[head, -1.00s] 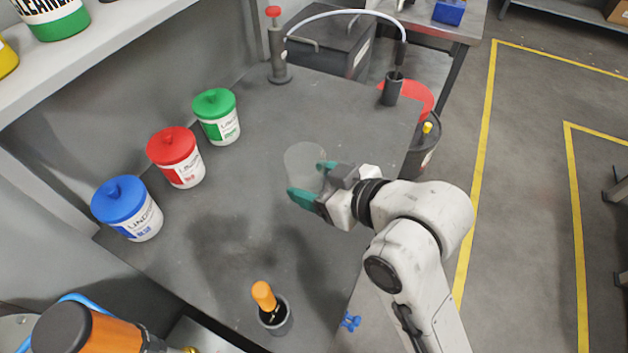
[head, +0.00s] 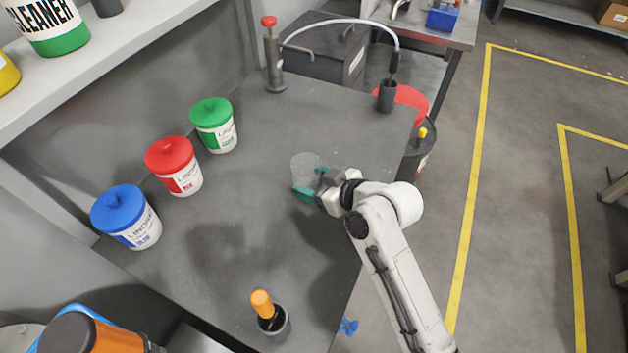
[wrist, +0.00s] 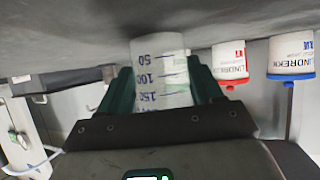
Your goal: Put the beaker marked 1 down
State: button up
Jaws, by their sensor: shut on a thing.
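The clear beaker (head: 305,168) is between the green fingers of my gripper (head: 311,182), over the middle of the dark grey table (head: 265,215). My gripper (wrist: 160,92) is shut on the beaker from the right side. No mark "1" is readable on the beaker.
Blue (head: 126,217), red (head: 174,165) and green (head: 214,125) lidded tubs stand along the left. A pump stand (head: 273,58) is at the back. A dark holder with an orange-handled tool (head: 272,316) stands at the front. The table around the beaker is clear.

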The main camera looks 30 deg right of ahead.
jog(key=shift+f, duration=0.2)
jog(key=o, duration=1.3)
jog(key=shift+r, duration=0.15)
jog(key=v, duration=1.2)
jog(key=shift+b, duration=0.4)
